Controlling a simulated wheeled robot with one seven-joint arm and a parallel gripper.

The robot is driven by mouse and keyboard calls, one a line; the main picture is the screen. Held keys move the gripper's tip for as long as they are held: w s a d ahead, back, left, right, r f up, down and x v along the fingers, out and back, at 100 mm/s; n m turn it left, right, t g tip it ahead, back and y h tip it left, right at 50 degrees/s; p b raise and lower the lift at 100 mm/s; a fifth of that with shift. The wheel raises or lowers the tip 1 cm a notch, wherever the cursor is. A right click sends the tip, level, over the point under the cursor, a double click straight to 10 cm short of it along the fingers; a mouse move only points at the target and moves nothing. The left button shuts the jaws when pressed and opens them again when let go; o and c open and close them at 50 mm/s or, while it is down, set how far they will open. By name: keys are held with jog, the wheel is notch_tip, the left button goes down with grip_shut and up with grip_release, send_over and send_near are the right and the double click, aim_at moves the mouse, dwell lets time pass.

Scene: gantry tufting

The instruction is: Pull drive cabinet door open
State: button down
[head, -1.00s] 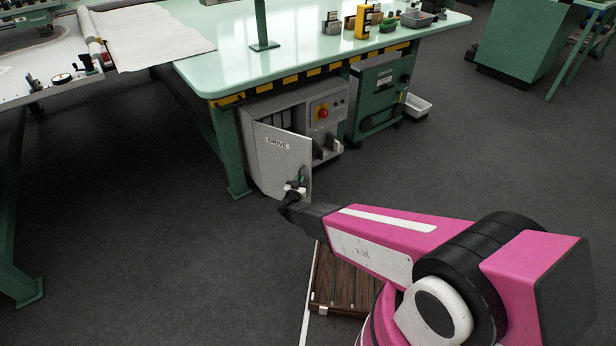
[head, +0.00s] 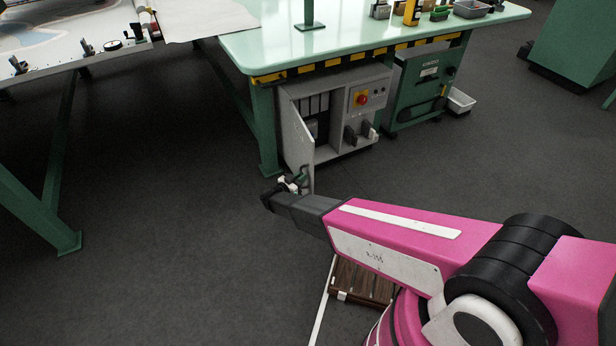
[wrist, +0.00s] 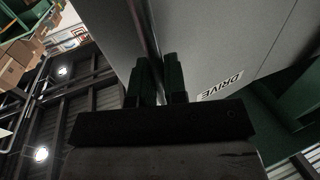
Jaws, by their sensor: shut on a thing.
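The drive cabinet (head: 347,95) is a grey box under the mint-green table, with a red knob on a yellow plate. Its door (head: 297,140) stands well open, hinged at the left, and I see it nearly edge-on in the head view. The dark inside of the cabinet shows behind it. My gripper (head: 292,184) is at the lower free edge of the door, shut on its handle. In the wrist view the two dark fingers (wrist: 160,80) stand against the grey door (wrist: 235,45), beside its DRIVE label (wrist: 220,86). The handle itself is mostly hidden by the fingers.
The table (head: 340,35) has a green leg (head: 264,130) just left of the cabinet. A green unit (head: 422,85) and a white bin (head: 460,101) stand to the right. A slatted brown board (head: 360,283) lies below my arm. Dark floor left of the door is clear.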

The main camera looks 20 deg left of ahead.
jog(key=shift+s+a, duration=0.1)
jog(key=shift+a, duration=0.3)
jog(key=c, duration=1.2)
grip_release()
jog(key=v, duration=1)
jog(key=shift+s, duration=0.4)
jog(key=shift+a, duration=0.15)
